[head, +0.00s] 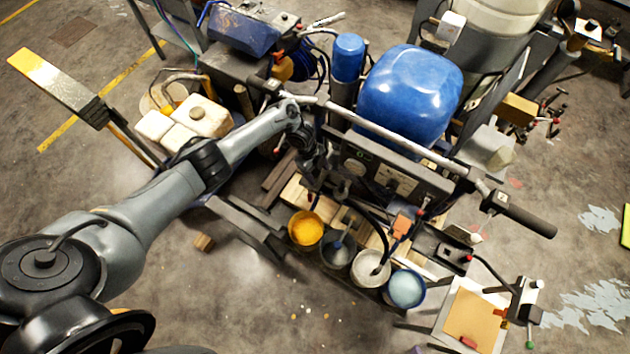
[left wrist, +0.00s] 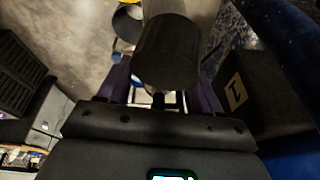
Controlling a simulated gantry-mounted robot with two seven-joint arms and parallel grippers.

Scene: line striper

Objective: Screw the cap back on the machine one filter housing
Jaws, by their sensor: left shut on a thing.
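My left gripper (head: 312,163) reaches down beside the handlebar of the line striper, in front of the large blue tank (head: 410,95); its fingertips are hard to make out there. In the left wrist view, a dark round cylinder (left wrist: 168,55) with a pale grey part (left wrist: 190,8) beyond it lies between the two purplish fingers of the left gripper (left wrist: 160,92). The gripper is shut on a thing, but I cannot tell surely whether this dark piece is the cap. I cannot clearly pick out the filter housing or its threads. My right gripper is not in view.
The handlebar (head: 400,140) crosses close to my left gripper. Pots of yellow (head: 305,228), white (head: 370,267) and light blue (head: 405,288) paint stand in front of the machine.

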